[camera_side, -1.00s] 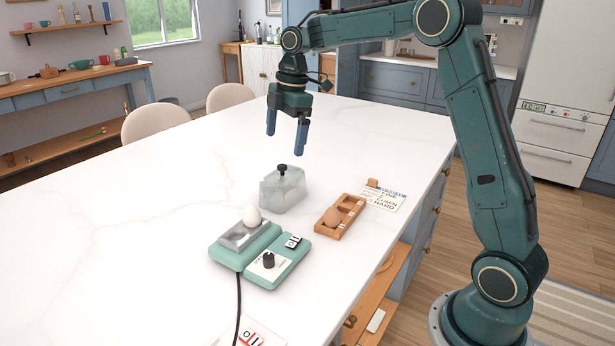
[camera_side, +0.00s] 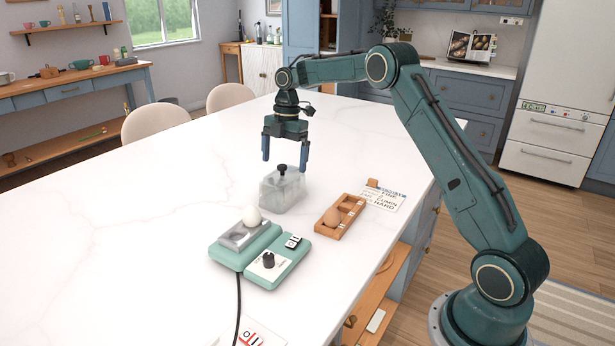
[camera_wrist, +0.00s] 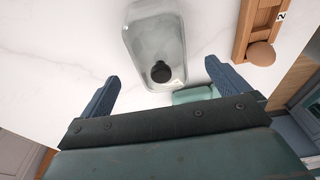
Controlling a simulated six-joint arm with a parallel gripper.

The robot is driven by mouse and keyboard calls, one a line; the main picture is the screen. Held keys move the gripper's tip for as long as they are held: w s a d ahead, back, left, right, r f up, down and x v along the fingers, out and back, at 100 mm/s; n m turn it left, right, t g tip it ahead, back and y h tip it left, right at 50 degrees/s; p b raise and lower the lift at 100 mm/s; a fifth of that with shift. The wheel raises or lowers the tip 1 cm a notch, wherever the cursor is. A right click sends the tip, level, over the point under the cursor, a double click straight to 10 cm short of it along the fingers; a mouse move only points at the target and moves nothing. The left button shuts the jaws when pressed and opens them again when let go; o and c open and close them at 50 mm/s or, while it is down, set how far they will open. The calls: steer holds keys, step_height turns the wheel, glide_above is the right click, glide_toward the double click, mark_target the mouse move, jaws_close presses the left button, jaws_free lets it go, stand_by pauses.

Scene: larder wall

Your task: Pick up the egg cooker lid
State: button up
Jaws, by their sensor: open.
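The egg cooker lid (camera_side: 281,192) is a clear, boxy cover with a black knob (camera_side: 282,169) on top. It rests on the white counter behind the green egg cooker (camera_side: 244,252). My gripper (camera_side: 285,166) is open and empty, pointing down, with its blue fingers on either side of the knob in the side view. In the wrist view the lid (camera_wrist: 155,45) lies ahead of the fingers (camera_wrist: 160,88), with its knob (camera_wrist: 161,72) between their lines. I cannot tell how far the fingertips are above the lid.
A wooden egg rack (camera_side: 340,218) with a brown egg (camera_side: 332,216) stands right of the lid. A printed card (camera_side: 384,199) lies beyond it. A black cord (camera_side: 238,305) runs from the cooker. An open drawer (camera_side: 376,300) juts below the counter edge. The counter's left side is clear.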

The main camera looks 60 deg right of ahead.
mark_target(283, 174)
steer(key=shift+a+f, duration=0.15)
steer(key=shift+f, duration=0.95)
steer(key=shift+a+f, duration=0.2)
steer(key=shift+f, duration=0.9)
steer(key=shift+a+f, duration=0.15)
steer(key=shift+f, duration=0.95)
steer(key=c, duration=1.1)
steer(key=shift+o, duration=0.2)
steer(key=shift+r, duration=0.1)
steer(key=shift+r, duration=4.95)
